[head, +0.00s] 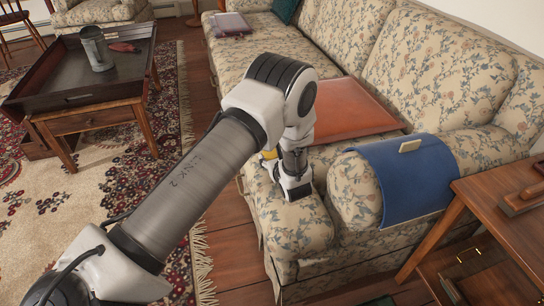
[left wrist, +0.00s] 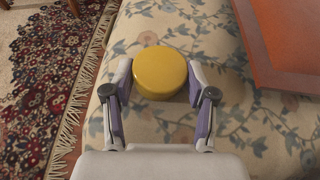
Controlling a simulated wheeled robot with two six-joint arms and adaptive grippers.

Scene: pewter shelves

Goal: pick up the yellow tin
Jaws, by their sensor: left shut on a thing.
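The yellow tin (left wrist: 160,71) is round with a smooth top and shows in the left wrist view between the fingers of my left gripper (left wrist: 161,90). My left gripper is shut on it, one finger at each side. The floral sofa seat lies beneath; I cannot tell whether the tin touches it. In the head view only a small yellow edge of the tin (head: 269,154) shows beside my left gripper (head: 272,168), and my arm hides the rest. My right gripper is not in view.
The floral sofa (head: 301,222) has an orange-red flat panel (head: 345,112) on its seat, right of the tin. A blue cloth (head: 412,178) covers the armrest. A wooden table (head: 505,215) stands at the right, a dark tray table (head: 95,70) at the left.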

